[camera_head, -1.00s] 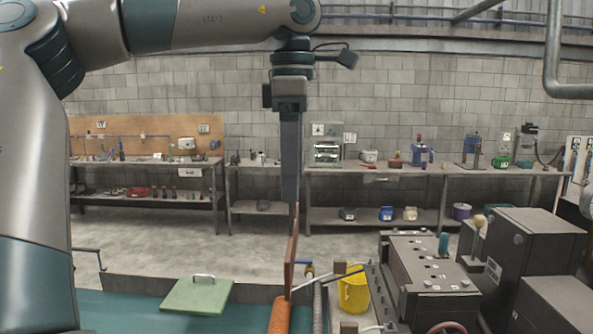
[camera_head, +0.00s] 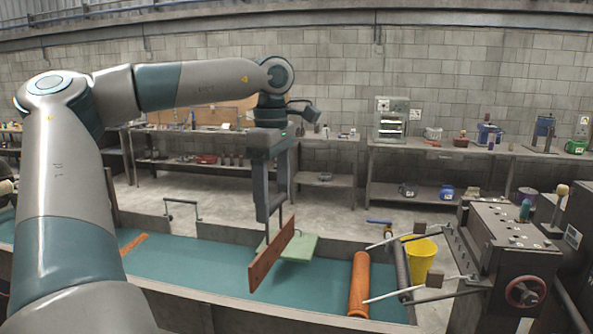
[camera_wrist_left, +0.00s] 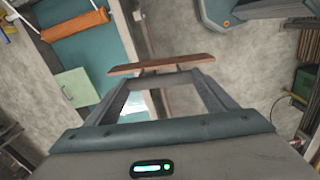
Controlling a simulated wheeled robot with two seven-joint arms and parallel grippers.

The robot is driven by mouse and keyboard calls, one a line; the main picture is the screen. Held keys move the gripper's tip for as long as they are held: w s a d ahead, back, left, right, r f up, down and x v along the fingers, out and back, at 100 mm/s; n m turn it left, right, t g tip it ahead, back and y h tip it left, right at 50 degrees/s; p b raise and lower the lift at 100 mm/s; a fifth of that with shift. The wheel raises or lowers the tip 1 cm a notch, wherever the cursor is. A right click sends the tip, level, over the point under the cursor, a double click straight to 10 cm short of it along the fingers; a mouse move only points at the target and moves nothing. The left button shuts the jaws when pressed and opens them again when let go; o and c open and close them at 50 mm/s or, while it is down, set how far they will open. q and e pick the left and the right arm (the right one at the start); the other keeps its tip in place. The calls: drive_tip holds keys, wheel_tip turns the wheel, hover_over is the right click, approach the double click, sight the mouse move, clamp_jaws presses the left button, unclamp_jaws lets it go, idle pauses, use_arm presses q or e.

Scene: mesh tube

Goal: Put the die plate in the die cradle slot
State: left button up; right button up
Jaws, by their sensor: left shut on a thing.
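My left gripper (camera_head: 273,212) points down and is shut on the die plate (camera_head: 272,257), a flat reddish-brown bar. The plate hangs tilted in the head view, above the teal-floored trough, in front of a light green lid. In the left wrist view the plate (camera_wrist_left: 160,65) lies across the fingertips of my left gripper (camera_wrist_left: 164,71). I cannot pick out the die cradle slot with certainty. A dark machine block (camera_head: 510,250) with a red handwheel stands at the right, well apart from the plate. My right gripper is not in view.
An orange roller (camera_head: 359,285) lies across the trough (camera_head: 200,265), between the plate and the machine. Pale rods (camera_head: 405,241) reach from the machine towards it. A yellow bucket (camera_head: 419,260) stands behind. The light green lid (camera_head: 300,248) is close behind the plate. Workbenches line the wall.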

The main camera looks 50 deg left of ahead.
use_arm(q)
wheel_tip(320, 180, down, 17)
drive_tip(key=s+a+m+b, duration=0.1)
drive_tip(key=a+m, duration=0.1)
drive_tip(key=m, duration=0.1)
drive_tip(key=w+d+f+m+b, duration=0.1)
drive_tip(key=d+f+m, duration=0.2)
drive_tip(key=f, duration=0.5)
drive_tip(key=w+d+f+m, duration=0.2)
drive_tip(key=d+f+m, duration=0.15)
drive_tip(key=f, duration=0.45)
drive_tip(key=w+d+f+m+b, duration=0.1)
drive_tip(key=d+f+m, duration=0.3)
drive_tip(key=d, duration=0.6)
drive_tip(key=w+d+f+m+b, duration=0.1)
drive_tip(key=w+d+f+m, duration=0.3)
drive_tip(key=d, duration=0.7)
drive_tip(key=w+d+f+m+b, duration=0.1)
drive_tip(key=w+d+f+m, duration=0.2)
drive_tip(key=d+m, duration=0.4)
drive_tip(key=shift+d+f, duration=0.9)
drive_tip(key=shift+d, duration=1.05)
drive_tip(key=shift+w, duration=0.1)
